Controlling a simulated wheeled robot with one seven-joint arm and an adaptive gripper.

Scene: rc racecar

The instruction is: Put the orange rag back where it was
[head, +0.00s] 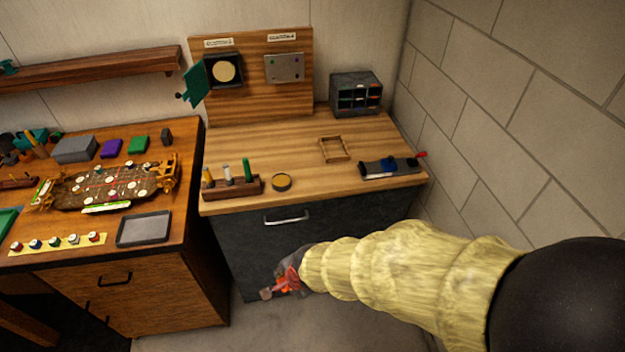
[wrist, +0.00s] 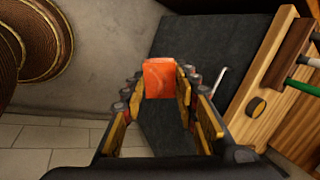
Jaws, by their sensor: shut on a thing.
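The orange rag (wrist: 160,78) is between the fingertips of my gripper (wrist: 161,92) in the wrist view. It shows as a small, squarish, folded orange piece, with a finger on each side. In the head view the rag (head: 287,283) shows as a small orange-red patch at the end of my arm. My gripper (head: 279,287) is shut on it, in front of the dark cabinet and below the countertop's level in the picture. The rag's lower part is hidden by the fingers.
The right wooden counter (head: 290,135) holds a tool rack (head: 232,187), a round tin (head: 282,182), a small wooden frame (head: 334,149), a dark tray (head: 390,167) and a drawer organizer (head: 355,92). The left bench (head: 190,150) carries a car chassis (head: 105,187) and a grey tray (head: 144,229).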

